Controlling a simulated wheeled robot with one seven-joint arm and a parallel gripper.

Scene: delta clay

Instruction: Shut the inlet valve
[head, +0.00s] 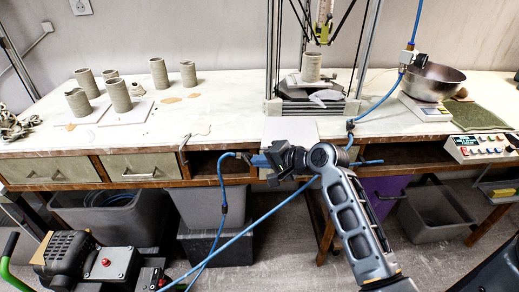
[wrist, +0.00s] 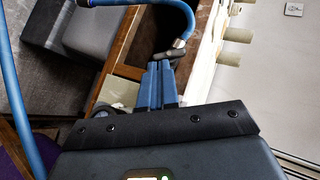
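A small valve with a dark lever and a metal fitting (wrist: 178,44) sits on a blue hose at the workbench's front edge. In the head view this dark fitting (head: 246,156) is small, just left of my gripper (head: 262,160). My gripper's blue fingers (wrist: 161,82) are close together and point at the dark lever (wrist: 168,56). Their tips are at or very near the lever. I cannot tell whether they touch it. The lever's exact angle is too small to tell.
The blue hose (head: 222,190) hangs from the fitting toward the compressor (head: 95,262). The workbench (head: 60,148) carries clay pots, a printer frame and a metal bowl (head: 433,82). Another fitting (head: 350,126) is on a blue hose at the right. Grey bins (head: 110,215) stand below.

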